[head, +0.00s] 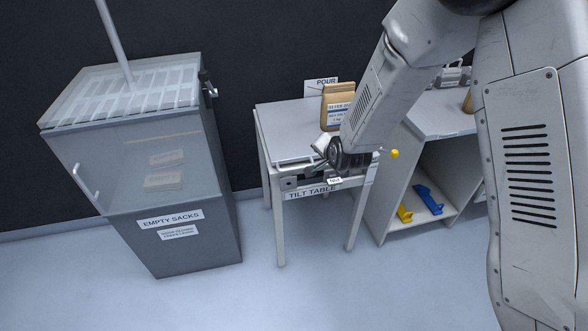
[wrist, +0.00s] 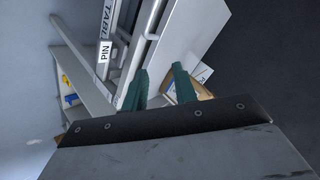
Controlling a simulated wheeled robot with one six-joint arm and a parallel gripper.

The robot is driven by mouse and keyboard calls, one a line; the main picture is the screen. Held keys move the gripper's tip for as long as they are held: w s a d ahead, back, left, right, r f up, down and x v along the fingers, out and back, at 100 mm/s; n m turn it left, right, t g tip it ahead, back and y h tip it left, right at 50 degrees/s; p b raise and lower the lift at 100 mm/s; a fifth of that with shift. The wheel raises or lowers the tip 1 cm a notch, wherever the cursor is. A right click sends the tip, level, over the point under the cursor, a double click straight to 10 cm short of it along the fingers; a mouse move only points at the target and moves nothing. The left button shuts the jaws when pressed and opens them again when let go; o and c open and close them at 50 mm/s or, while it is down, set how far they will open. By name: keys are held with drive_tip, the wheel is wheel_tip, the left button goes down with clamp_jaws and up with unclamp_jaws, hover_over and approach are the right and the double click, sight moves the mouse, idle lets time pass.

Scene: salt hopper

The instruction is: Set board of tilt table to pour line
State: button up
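The tilt table (head: 312,190) stands in the middle of the head view, its name on the front rail. Its grey board (head: 285,128) looks about level. A brown paper sack (head: 338,100) with a printed label stands at the board's back right. A POUR sign (head: 318,83) shows behind it. A PIN label (head: 334,182) is on the front, and also in the wrist view (wrist: 104,52). My gripper (wrist: 160,72) has two teal fingers spread apart, with the pale board showing beyond the gap. In the head view it is at the table's front edge, partly hidden by my arm.
A grey EMPTY SACKS cabinet (head: 170,221) with a grated top stands to the left. A yellow knob (head: 394,153) shows right of the table. A shelf unit (head: 437,131) with yellow and blue pieces stands on the right. The floor in front is clear.

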sight(294, 168)
drive_tip(key=s+a+f+m+t+y, duration=0.25)
drive_tip(key=a+f+m+t, duration=0.45)
drive_tip(key=f+t, duration=0.4)
drive_tip(key=shift+g+y, duration=0.25)
drive_tip(key=shift+g, duration=0.25)
drive_tip(key=x, duration=0.2)
drive_tip(key=f+x, duration=0.1)
drive_tip(key=x, duration=0.4)
drive_tip(key=shift+w+f, duration=0.15)
drive_tip(key=shift+w, duration=0.4)
drive_tip(key=shift+c, duration=0.3)
clamp_jaws()
